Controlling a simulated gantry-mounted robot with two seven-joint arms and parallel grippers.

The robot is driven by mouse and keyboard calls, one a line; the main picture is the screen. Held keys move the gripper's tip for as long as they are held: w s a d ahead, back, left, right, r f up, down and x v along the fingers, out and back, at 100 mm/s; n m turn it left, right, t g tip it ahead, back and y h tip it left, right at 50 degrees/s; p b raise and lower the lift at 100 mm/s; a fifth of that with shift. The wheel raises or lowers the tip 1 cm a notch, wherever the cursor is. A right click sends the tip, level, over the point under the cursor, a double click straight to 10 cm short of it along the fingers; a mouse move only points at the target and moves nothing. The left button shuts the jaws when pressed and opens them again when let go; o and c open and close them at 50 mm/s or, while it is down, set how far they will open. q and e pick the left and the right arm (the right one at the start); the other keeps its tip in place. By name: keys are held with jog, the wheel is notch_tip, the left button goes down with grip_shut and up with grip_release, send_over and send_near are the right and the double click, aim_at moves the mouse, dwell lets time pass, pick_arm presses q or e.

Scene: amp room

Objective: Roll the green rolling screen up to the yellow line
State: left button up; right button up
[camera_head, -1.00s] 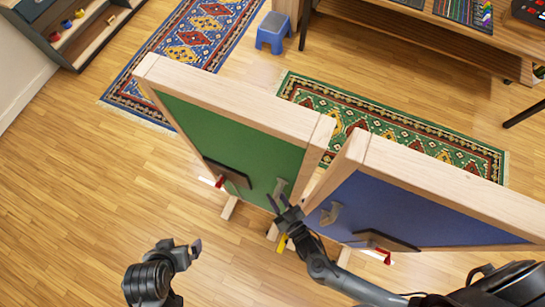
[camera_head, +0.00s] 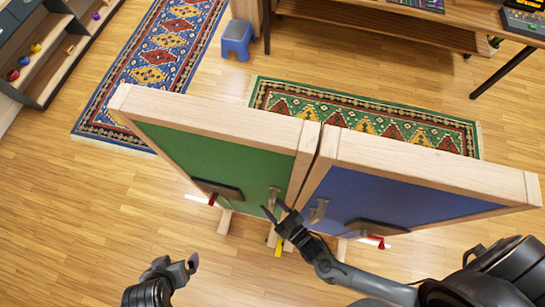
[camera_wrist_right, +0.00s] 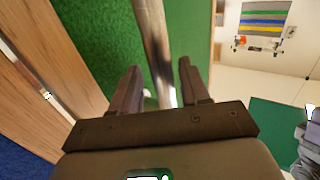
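The green rolling screen (camera_head: 220,165) stands upright in a pale wood frame at the left of centre in the head view. Its metal handle (camera_head: 275,196) is near its right edge. My right gripper (camera_head: 275,211) is at this handle. In the right wrist view the handle bar (camera_wrist_right: 158,45) lies between the two spread fingers (camera_wrist_right: 158,88), with gaps beside it. A short yellow strip (camera_head: 278,250) shows on the floor under the screen; the rest of it is hidden. My left gripper (camera_head: 178,266) is low at the left, with its fingers apart and empty, away from the screen.
A blue rolling screen (camera_head: 385,200) stands close to the right of the green one, with a narrow gap. A green patterned rug (camera_head: 370,122) lies behind both. A blue rug (camera_head: 155,60), a blue stool (camera_head: 236,38) and a shelf (camera_head: 45,60) are farther back. Floor at the left is clear.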

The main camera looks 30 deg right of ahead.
jog(key=b+v, duration=0.2)
jog(key=v, duration=0.8)
jog(key=shift+s, duration=0.4)
jog(key=p+x, duration=0.2)
jog(key=x, duration=0.9)
jog(key=shift+w+a, duration=0.1)
jog(key=shift+w, duration=0.05)
jog(key=shift+w+a, duration=0.1)
jog(key=shift+a, duration=0.15)
jog(key=shift+f, duration=0.1)
